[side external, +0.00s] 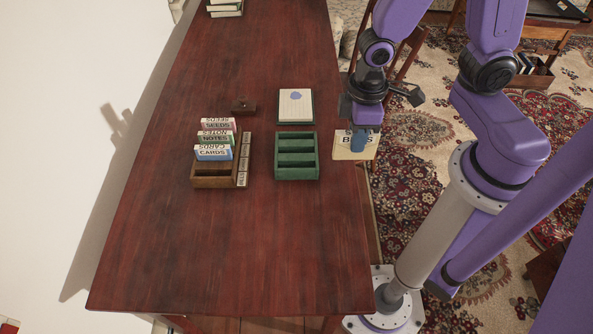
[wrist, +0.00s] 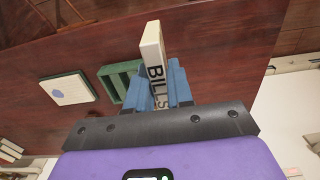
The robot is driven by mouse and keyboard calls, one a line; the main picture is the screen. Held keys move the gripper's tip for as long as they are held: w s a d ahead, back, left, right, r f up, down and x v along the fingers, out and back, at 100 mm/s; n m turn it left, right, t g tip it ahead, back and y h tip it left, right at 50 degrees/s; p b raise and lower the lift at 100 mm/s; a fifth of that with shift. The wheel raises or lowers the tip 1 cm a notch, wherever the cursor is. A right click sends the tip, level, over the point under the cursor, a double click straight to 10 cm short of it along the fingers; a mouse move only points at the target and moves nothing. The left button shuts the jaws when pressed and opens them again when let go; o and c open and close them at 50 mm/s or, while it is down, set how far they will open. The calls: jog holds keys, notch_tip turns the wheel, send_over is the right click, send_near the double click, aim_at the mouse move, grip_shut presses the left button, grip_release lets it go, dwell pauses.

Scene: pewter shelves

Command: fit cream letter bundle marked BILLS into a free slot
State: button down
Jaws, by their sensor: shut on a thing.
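My gripper (side external: 358,140) is shut on the cream BILLS letter bundle (side external: 349,153) and holds it up near the table's right edge, right of the green slotted rack. The bundle also shows in the wrist view (wrist: 152,52), upright between the blue fingers (wrist: 163,88), its lettering partly covered by them. The green rack (side external: 296,178) has several slots that look empty. A wooden rack (side external: 212,183) to its left holds bundles marked SEEDS (side external: 217,125), NOTES (side external: 215,136) and CARDS (side external: 213,153); its front slot looks empty.
A notepad with a blue blot (side external: 296,105) lies just behind the green rack. A small dark wooden block (side external: 243,105) sits behind the wooden rack. Books (side external: 225,9) lie at the far end. The table's front (side external: 225,255) is clear.

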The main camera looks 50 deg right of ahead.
jog(key=shift+s+d, duration=0.1)
jog(key=shift+d, duration=0.05)
jog(key=shift+f, duration=0.1)
jog(key=shift+w+a+f, duration=0.75)
jog(key=shift+w+f, duration=1.4)
jog(key=shift+w+a+f, duration=0.8)
jog(key=shift+w+f, duration=1.3)
jog(key=shift+w, duration=0.1)
jog(key=shift+w+a+f, duration=0.75)
jog(key=shift+w+f, duration=1.4)
jog(key=shift+f, duration=0.1)
jog(key=c, duration=1)
grip_release()
